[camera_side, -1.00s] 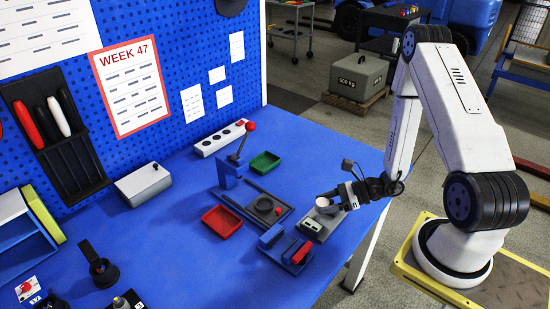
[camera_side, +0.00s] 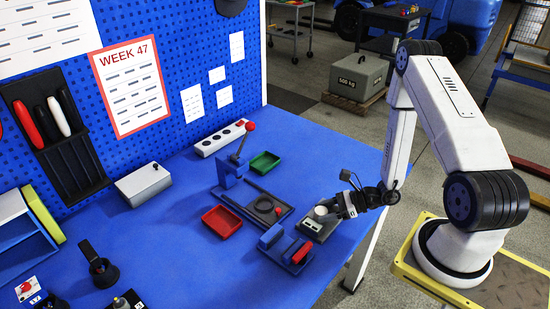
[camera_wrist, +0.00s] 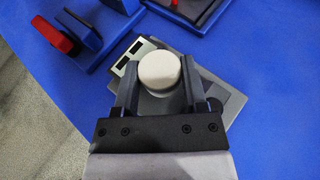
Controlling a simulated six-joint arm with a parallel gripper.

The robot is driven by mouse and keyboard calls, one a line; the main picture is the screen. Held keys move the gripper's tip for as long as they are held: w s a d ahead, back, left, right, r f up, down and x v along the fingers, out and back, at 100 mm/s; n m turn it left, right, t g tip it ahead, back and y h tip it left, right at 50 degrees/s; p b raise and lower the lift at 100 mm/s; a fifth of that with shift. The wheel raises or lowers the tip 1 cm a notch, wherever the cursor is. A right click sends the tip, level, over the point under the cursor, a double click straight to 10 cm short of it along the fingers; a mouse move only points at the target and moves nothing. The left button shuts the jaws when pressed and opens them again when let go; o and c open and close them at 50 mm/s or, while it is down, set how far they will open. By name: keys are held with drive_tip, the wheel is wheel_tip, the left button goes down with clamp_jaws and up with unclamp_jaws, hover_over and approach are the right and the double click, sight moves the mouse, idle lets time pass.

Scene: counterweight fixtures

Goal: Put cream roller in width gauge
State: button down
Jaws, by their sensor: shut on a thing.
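The cream roller (camera_side: 321,211) is a short pale cylinder, and its round top shows in the wrist view (camera_wrist: 159,69). My gripper (camera_side: 328,208) is shut on it, with one dark finger on each side in the wrist view (camera_wrist: 156,80). The roller is over a grey device with a small display panel (camera_side: 312,225), also below it in the wrist view (camera_wrist: 226,97). I cannot tell whether it touches the device. A fixture with a blue block and a red block (camera_side: 297,252), perhaps the width gauge, stands just left of the device.
A red tray (camera_side: 221,221) and a green tray (camera_side: 264,162) stand nearby. The table's edge (camera_side: 366,232) is close on the right.

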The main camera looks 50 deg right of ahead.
drive_tip(key=shift+f, duration=0.3)
drive_tip(key=shift+c, duration=0.7)
unclamp_jaws()
drive_tip(key=shift+r, duration=0.1)
drive_tip(key=shift+r, duration=0.5)
drive_tip(key=shift+v, duration=3.75)
drive_tip(key=shift+a+r, duration=0.1)
drive_tip(key=shift+r, duration=0.05)
